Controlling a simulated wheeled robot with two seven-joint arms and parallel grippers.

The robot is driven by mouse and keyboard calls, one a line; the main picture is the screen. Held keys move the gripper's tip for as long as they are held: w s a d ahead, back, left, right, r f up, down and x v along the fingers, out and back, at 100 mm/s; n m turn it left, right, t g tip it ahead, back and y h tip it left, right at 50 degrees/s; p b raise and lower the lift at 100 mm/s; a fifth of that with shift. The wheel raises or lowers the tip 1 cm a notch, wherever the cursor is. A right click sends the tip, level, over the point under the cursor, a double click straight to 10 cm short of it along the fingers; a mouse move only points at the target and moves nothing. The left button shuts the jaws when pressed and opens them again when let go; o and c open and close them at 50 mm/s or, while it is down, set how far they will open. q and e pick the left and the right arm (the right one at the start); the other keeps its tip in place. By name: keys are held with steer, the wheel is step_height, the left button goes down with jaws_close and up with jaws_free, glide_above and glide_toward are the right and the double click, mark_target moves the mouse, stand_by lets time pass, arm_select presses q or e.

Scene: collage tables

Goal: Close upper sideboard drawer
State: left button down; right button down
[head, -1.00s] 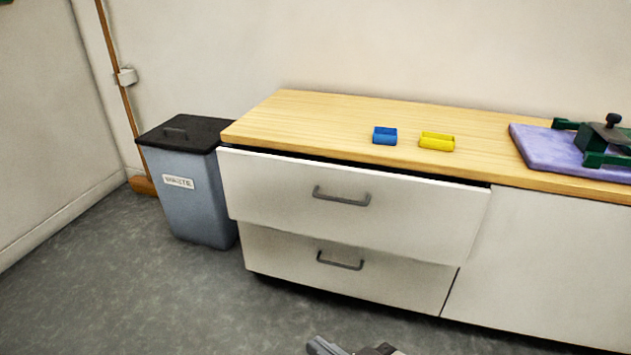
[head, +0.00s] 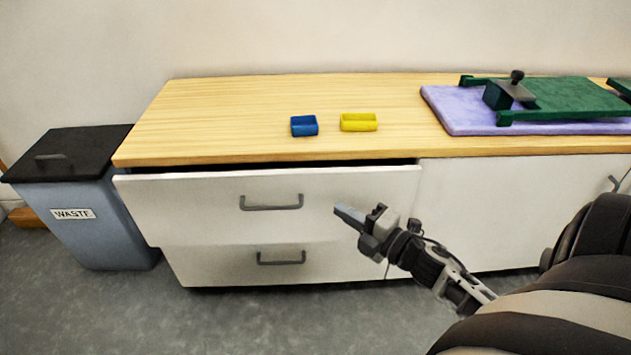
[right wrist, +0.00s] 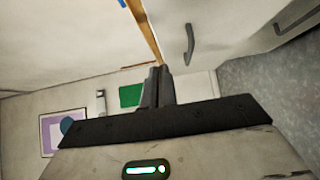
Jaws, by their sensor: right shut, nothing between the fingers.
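The upper sideboard drawer (head: 215,215) has a white front with a grey bar handle (head: 271,203). It stands out from the sideboard, with a dark gap under the wooden top. The lower drawer (head: 225,265) sits further back beneath it. My right gripper (head: 348,215) is shut and empty, in front of the right part of the upper drawer front. Whether it touches the front I cannot tell. In the right wrist view its fingers (right wrist: 158,85) are together, with a drawer handle (right wrist: 189,45) nearby. My left gripper is not in view.
On the wooden top (head: 220,110) are a blue tray (head: 304,126), a yellow tray (head: 359,122) and a purple mat (head: 455,115) bearing a green device (head: 565,97). A waste bin (head: 85,215) stands left of the sideboard. The floor in front is clear.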

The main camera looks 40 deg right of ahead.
glide_toward(305, 176)
steer(key=w+a, duration=0.3)
steer(key=w+d+b, duration=0.1)
steer(key=w, duration=0.1)
steer(key=shift+w+d+f+b, duration=0.15)
steer(key=shift+w+d+b, duration=0.1)
steer(key=shift+d+b, duration=0.15)
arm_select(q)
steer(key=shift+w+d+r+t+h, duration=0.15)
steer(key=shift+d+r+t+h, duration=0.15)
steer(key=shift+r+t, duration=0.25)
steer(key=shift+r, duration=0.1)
